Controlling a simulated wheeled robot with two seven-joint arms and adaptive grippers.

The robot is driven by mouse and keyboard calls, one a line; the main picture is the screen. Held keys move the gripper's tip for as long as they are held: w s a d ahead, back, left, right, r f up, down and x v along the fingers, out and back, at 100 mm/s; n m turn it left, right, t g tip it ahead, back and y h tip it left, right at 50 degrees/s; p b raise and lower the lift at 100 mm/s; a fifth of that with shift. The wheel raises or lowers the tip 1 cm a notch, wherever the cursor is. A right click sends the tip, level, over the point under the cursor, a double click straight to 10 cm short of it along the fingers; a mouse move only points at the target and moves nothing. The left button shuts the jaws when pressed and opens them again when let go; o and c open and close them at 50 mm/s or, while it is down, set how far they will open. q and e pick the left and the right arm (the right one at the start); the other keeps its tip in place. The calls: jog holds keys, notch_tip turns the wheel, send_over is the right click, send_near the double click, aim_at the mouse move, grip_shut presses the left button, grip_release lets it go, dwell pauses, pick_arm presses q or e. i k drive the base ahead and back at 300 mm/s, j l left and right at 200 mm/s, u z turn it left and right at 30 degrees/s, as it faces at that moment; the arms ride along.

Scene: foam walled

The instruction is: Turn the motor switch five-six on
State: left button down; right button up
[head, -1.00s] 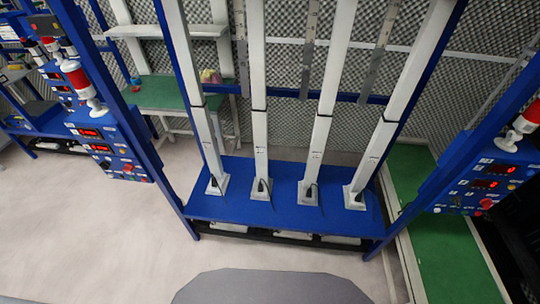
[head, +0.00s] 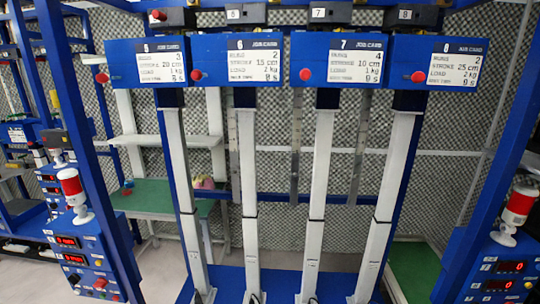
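A blue control box (head: 90,262) at the lower left carries two lit red displays, small knobs and a red button (head: 100,284). A similar blue control box (head: 500,275) with lit red displays is at the lower right edge. Their labels are too small to read, so I cannot tell which box holds the motor switch five-six or how it is set. The job card panels numbered 5 (head: 148,62) and 6 (head: 238,60) hang at the top of the rig, each with a red button. Neither of my grippers is in view.
Panels 7 (head: 336,60) and 8 (head: 435,62) hang beside them, above white upright columns (head: 315,180). Red and white beacons stand on the left box (head: 72,190) and right box (head: 517,205). A green-topped table (head: 150,197) is behind. Blue posts flank the rig.

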aim_at(101, 282)
jog(key=j+u, duration=0.1)
jog(key=u, duration=0.35)
jog(key=j+u, duration=0.15)
jog(key=u, duration=0.3)
jog(key=j+u, duration=0.1)
jog(key=u, duration=0.35)
